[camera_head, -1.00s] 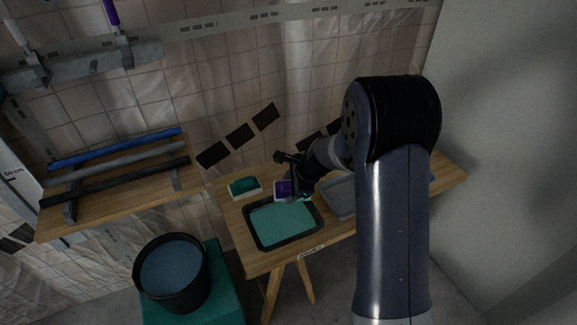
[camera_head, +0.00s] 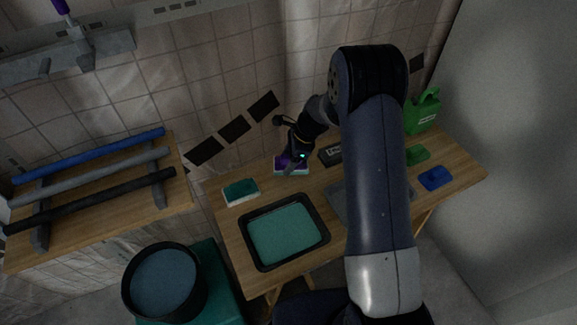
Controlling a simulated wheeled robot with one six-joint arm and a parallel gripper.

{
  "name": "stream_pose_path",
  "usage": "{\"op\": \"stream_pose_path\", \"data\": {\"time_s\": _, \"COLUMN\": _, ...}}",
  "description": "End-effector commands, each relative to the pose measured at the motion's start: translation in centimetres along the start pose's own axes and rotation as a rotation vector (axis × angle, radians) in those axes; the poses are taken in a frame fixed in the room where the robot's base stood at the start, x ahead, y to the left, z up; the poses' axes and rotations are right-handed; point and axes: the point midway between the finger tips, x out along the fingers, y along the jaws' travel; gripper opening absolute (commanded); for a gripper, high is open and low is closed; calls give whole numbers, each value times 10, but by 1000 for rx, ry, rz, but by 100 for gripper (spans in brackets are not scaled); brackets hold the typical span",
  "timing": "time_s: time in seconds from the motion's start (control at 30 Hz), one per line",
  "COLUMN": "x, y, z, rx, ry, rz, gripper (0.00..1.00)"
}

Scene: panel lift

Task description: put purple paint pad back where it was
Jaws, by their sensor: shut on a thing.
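The purple paint pad (camera_head: 283,163) is at the back of the wooden table, behind the paint tray. My gripper (camera_head: 294,160) is shut on the purple pad from above. The pad is partly hidden by the gripper, and a pale edge shows below it. I cannot tell whether the pad touches the table top or hangs just above it. A teal pad (camera_head: 241,192) on a white base lies to its left on the table.
A black tray of teal paint (camera_head: 287,232) stands at the front of the wooden table (camera_head: 226,215). A grey tray (camera_head: 340,204), a black box (camera_head: 331,155), a green pad (camera_head: 417,154), a blue pad (camera_head: 435,178) and a green can (camera_head: 425,110) are to the right. A bucket (camera_head: 166,284) stands at left.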

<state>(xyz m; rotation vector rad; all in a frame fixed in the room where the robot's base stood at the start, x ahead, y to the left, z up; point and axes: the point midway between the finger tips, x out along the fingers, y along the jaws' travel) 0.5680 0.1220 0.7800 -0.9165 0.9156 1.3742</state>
Motion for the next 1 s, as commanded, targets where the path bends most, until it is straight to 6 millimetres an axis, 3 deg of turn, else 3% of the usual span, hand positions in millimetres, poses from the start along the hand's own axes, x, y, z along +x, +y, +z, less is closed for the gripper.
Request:
{"op": "stream_pose_path", "data": {"time_s": 0.33, "x": 34, "y": 0, "z": -14, "rx": 0, "ry": 0, "rz": 0, "gripper": 35}}
{"op": "stream_pose_path", "data": {"time_s": 0.57, "x": 38, "y": 0, "z": -16, "rx": -1, "ry": 0, "rz": -2, "gripper": 35}}
{"op": "stream_pose_path", "data": {"time_s": 0.6, "x": 38, "y": 0, "z": -16, "rx": -1, "ry": 0, "rz": -1, "gripper": 61}}
{"op": "stream_pose_path", "data": {"time_s": 0.83, "x": 38, "y": 0, "z": -16, "rx": -1, "ry": 0, "rz": -2, "gripper": 80}}
{"op": "stream_pose_path", "data": {"time_s": 1.0, "x": 38, "y": 0, "z": -16, "rx": -1, "ry": 0, "rz": -2, "gripper": 80}}
